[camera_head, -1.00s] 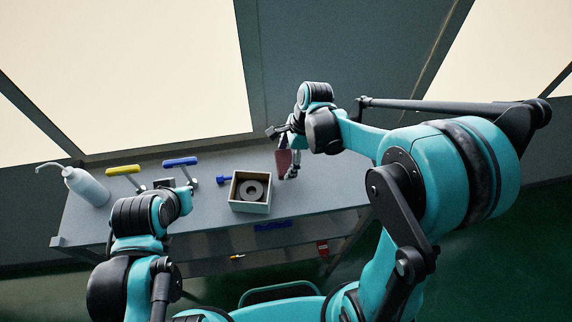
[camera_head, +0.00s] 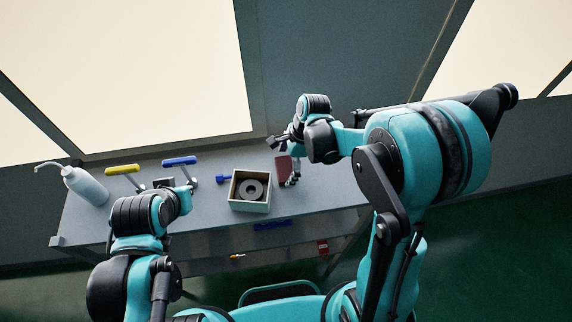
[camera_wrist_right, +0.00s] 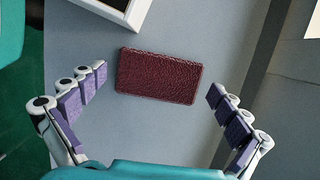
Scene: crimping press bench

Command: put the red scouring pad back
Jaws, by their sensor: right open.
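The dark red scouring pad (camera_head: 284,168) is at the right part of the bench, just right of the open box. In the right wrist view the pad (camera_wrist_right: 158,76) appears flat over the grey bench top. My right gripper (camera_head: 285,161) is at the pad. In the wrist view its fingers (camera_wrist_right: 157,82) are spread wide, one on each side of the pad, with gaps between. My left arm's wrist (camera_head: 178,201) is at the bench's left part. Its fingers cannot be made out.
A box (camera_head: 250,207) with a grey ring (camera_head: 250,189) stands left of the pad. A white bottle (camera_head: 86,186), a yellow-handled tool (camera_head: 123,169), a blue-handled tool (camera_head: 180,161) and a small blue piece (camera_head: 223,179) are farther left on the bench (camera_head: 90,222).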

